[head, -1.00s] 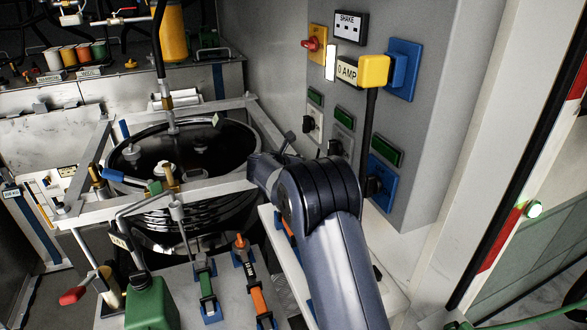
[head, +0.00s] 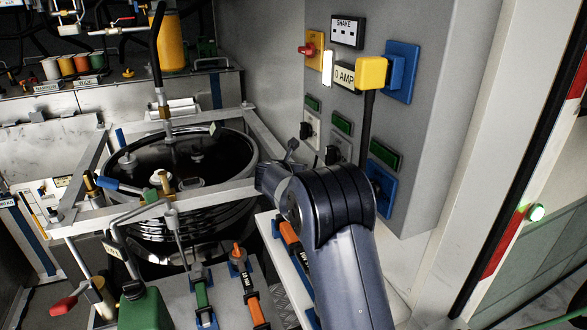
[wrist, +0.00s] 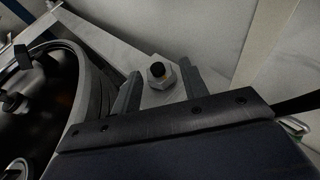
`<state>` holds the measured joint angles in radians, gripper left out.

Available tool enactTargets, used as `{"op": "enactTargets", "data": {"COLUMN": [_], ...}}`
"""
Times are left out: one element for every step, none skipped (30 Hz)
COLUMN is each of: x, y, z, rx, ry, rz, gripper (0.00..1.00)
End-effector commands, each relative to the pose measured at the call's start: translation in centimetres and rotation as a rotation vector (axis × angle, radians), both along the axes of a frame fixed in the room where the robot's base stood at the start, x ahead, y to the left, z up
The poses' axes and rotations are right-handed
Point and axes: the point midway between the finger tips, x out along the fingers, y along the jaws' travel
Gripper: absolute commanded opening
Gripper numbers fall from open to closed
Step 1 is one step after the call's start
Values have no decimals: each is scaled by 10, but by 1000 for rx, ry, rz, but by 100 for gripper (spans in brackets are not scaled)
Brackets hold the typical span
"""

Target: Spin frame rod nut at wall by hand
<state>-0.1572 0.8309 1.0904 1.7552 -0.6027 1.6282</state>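In the wrist view a grey hex nut (wrist: 160,76) sits on a dark rod end at the corner of the pale metal frame (wrist: 95,38), close to the pale wall. My gripper (wrist: 159,88) is open, with one finger left of the nut and one right of it. Gaps show between the nut and both fingers. In the head view the frame (head: 210,191) surrounds a black tank (head: 140,154). My arm hides this corner, the nut and most of my gripper there.
The tank rim (wrist: 75,75) lies left of my gripper.

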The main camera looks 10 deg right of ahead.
Motion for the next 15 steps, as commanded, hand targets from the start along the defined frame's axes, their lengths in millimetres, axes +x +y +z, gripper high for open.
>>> {"op": "enactTargets", "data": {"x": [0,0,0,0,0,0,0,0,0,-1,-2,-3,-5,-7,-11], "y": [0,0,0,0,1,1,1,1,1,1,2,3,4,6,8], "z": [-1,-1,-1,-1,-1,-1,-1,-1,-1,-1,-1,0,1,2,4], "rx": [0,0,0,0,1,1,1,1,1,1,1,1,1,1,1], "ry": [1,1,1,1,2,2,2,2,2,2,2,1,1,1,0], "rz": [0,0,0,0,0,0,0,0,0,1,1,1,2,2,3], "gripper": [46,48,50,50,50,50,50,50,50,50,50,50,50,50,50]}}
